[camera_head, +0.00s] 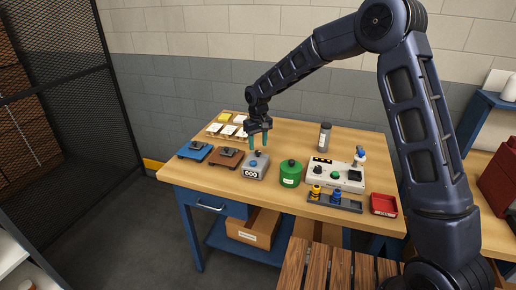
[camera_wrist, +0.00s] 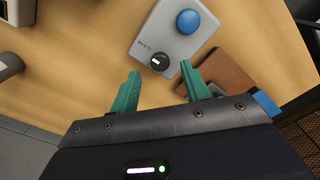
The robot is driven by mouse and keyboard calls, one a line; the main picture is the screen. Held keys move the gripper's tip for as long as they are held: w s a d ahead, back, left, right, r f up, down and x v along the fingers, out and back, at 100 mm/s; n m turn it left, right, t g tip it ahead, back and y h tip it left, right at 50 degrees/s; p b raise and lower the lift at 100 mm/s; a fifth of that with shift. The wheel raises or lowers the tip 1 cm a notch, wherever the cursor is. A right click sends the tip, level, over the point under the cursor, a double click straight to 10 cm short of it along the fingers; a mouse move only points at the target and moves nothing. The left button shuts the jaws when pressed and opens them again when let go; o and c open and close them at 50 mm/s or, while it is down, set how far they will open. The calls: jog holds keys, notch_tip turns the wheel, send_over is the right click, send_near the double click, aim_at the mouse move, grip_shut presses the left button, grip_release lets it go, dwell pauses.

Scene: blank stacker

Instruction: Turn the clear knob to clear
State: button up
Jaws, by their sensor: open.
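The clear knob (camera_wrist: 160,62) is a round black knob with a white mark, on one end of a small grey box (camera_wrist: 165,30) with lettering beside it. A blue dome button (camera_wrist: 187,21) sits on the same box. In the head view the grey box (camera_head: 255,173) stands on the table, with the knob hard to make out. My gripper (camera_head: 258,148) points down just above the box. In the wrist view its two green fingers (camera_wrist: 160,70) are apart, one either side of the knob's line, with nothing between them. I cannot tell how high they are above the knob.
The table's back middle is clear.

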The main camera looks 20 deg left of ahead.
aim_at(259, 151)
notch_tip(259, 151, up, 8)
jog(key=shift+f, duration=0.2)
dwell(0.4)
jog(key=d+r+m+t, duration=0.1)
jog(key=d+r, duration=0.4)
jog(key=d, duration=0.6)
jog(key=d+r+m, duration=0.2)
jog(key=d+r, duration=0.3)
jog(key=d, duration=0.5)
jog(key=d+r+m+t, duration=0.1)
jog(key=d+r, duration=0.4)
jog(key=d, duration=0.6)
jog(key=s+d+r+m+t, duration=0.1)
jog(key=s+d+m, duration=0.1)
jog(key=s+d, duration=0.45)
jog(key=s+d+r+m, duration=0.1)
jog(key=s+d, duration=0.2)
jog(key=d, duration=0.6)
jog(key=s+d+f+m+t, duration=0.1)
jog(key=s+d+f+m, duration=0.1)
jog(key=s+d, duration=0.7)
jog(key=s+f, duration=0.1)
jog(key=s, duration=0.1)
jog(key=shift+s+d+f+m+t, duration=0.15)
jog(key=shift+s+d+m+t, duration=0.15)
jog(key=shift+m, duration=0.1)
